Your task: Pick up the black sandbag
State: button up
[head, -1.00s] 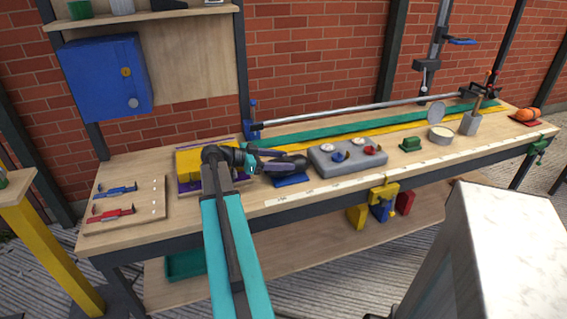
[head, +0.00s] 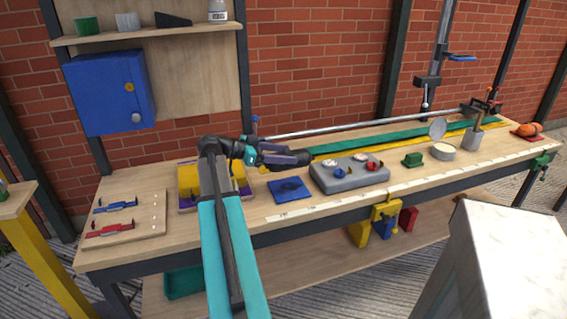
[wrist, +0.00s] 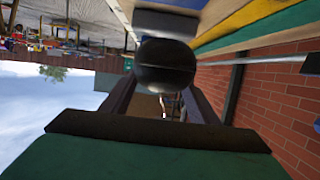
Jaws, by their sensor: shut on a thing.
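The black sandbag (wrist: 165,65) is a dark rounded bundle in the wrist view, held between my fingers. My gripper (head: 290,158) is shut on it, above the workbench. In the head view the sandbag (head: 268,157) is partly hidden by the purple fingers. A blue square pad (head: 278,196) lies on the bench below and in front of the gripper, with a dark patch on its middle that may be a shadow.
A grey block with knobs (head: 335,184) stands right of the pad. A yellow and purple box (head: 188,183) sits behind my arm. A board with blue and red tools (head: 147,222) lies at left. Further right are a green block (head: 413,160) and a tin (head: 443,152). A metal rod (head: 370,124) runs behind.

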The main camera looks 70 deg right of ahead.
jog(key=shift+r, duration=0.6)
jog(key=shift+w, duration=0.1)
